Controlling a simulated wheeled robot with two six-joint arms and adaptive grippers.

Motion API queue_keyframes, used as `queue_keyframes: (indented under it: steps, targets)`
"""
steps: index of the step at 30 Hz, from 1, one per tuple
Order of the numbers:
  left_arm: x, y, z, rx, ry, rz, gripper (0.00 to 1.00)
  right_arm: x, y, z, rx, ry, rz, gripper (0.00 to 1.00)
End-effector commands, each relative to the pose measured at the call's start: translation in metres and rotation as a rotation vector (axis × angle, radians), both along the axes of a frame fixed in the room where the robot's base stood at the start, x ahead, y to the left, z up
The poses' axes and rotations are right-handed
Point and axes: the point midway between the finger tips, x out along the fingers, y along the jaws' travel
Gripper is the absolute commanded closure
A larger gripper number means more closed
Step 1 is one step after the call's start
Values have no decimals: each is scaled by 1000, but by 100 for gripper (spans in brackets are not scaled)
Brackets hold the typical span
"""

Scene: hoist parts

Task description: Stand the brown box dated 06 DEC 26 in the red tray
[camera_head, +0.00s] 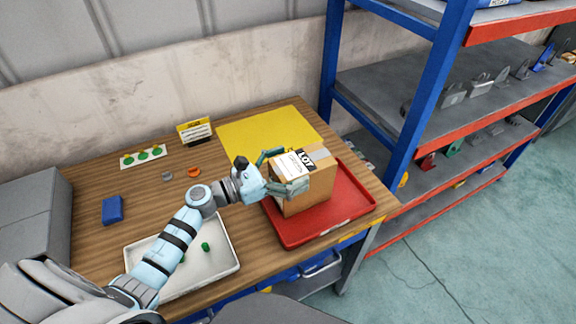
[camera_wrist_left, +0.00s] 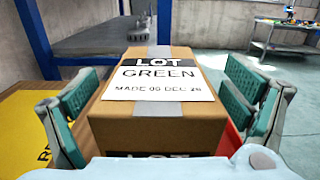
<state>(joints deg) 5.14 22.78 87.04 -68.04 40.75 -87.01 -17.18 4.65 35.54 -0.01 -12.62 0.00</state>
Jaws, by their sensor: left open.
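The brown box (camera_head: 313,190) stands upright in the red tray (camera_head: 347,207) at the right end of the wooden table. Its white label reads LOT GREEN in the left wrist view (camera_wrist_left: 165,124), with a made date that looks like 06 DEC 26, the day digits blurred. My left gripper (camera_head: 284,171) is at the box's top, open, with one teal finger on each side of it. The wrist view shows both fingers (camera_wrist_left: 165,100) flanking the box, with narrow gaps beside its walls. The box's underside is hidden. My right gripper is not in view.
A yellow mat (camera_head: 258,129) lies behind the tray. A white tray (camera_head: 222,262) with small green parts lies at the front. A blue block (camera_head: 113,210), an orange ring (camera_head: 193,172) and a yellow-topped sign (camera_head: 195,131) are farther left. A blue-posted shelf (camera_head: 412,98) stands close on the right.

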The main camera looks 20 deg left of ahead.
Motion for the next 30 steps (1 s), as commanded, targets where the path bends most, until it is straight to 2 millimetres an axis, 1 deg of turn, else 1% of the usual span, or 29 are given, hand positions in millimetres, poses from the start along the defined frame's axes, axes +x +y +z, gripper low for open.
queue_keyframes:
  steps: [2,5,8,14,15,18,22,30]
  targets:
    - [0,0,4,0,0,0,5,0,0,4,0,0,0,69]
    - [-9,8,0,3,0,1,5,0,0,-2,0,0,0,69]
    - [-26,21,-2,5,3,-2,5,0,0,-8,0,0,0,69]
    - [-67,55,-7,9,6,-3,5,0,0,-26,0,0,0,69]
    - [-74,60,-6,7,8,-4,5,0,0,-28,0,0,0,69]
    - [-86,70,-3,5,4,-4,5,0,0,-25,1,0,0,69]
    - [-92,76,-1,2,1,-1,5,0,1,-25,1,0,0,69]
    - [-92,77,-1,1,-1,0,5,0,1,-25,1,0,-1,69]
